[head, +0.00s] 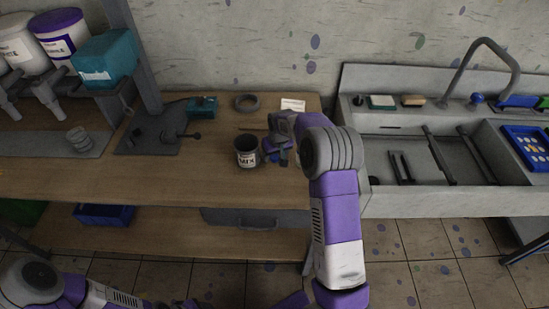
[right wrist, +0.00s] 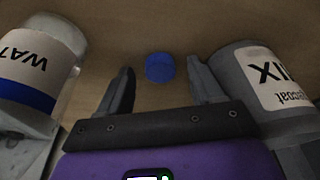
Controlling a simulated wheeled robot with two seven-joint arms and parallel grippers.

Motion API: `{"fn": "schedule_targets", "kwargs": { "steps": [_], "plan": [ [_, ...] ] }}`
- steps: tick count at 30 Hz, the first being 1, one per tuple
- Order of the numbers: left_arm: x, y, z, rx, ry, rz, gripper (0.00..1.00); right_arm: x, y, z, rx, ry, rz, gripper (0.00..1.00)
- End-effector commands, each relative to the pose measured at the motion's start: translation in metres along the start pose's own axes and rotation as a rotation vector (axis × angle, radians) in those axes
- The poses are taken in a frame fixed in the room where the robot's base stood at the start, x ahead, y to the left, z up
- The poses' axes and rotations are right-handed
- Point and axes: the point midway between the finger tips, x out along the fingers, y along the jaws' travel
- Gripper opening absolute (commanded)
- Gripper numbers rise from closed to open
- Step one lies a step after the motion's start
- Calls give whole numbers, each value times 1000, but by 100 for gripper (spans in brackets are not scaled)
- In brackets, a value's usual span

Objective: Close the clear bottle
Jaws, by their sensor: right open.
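My right gripper (right wrist: 160,82) is open and points down at the wooden table. A round blue cap (right wrist: 160,67) lies on the table between and just beyond its fingertips, apart from both. The clear bottle (right wrist: 42,72), with a white label reading "WAT" and a blue band, stands left of the gripper in the right wrist view. Its mouth is not visible there. In the head view, my right gripper (head: 275,153) is beside the dark MIX cup (head: 247,152), and I cannot make out the bottle behind my arm. My left arm shows only along the bottom edge; its jaws are unclear.
The MIX cup stands close to the right finger in the right wrist view. A grey ring (head: 246,103), a white card (head: 293,105) and a teal-topped device (head: 202,106) are farther back. The sink (head: 410,155) lies to the right. The table's left front is clear.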

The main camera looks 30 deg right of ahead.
Motion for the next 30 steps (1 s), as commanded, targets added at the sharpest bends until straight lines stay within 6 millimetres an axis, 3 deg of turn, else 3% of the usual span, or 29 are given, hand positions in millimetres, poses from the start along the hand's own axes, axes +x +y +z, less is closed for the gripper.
{"fn": "schedule_targets", "kwargs": {
  "steps": [7,19,26,30],
  "plan": [
    [0,0,0,0,0,0,59,-1,0,0,0,0,0,66],
    [0,0,0,0,0,0,59,-1,0,0,0,0,0,7],
    [0,0,0,0,0,0,59,-1,0,0,-1,0,0,6],
    [-3,1,0,0,0,0,59,-12,0,-4,-1,3,0,6]
  ]
}}
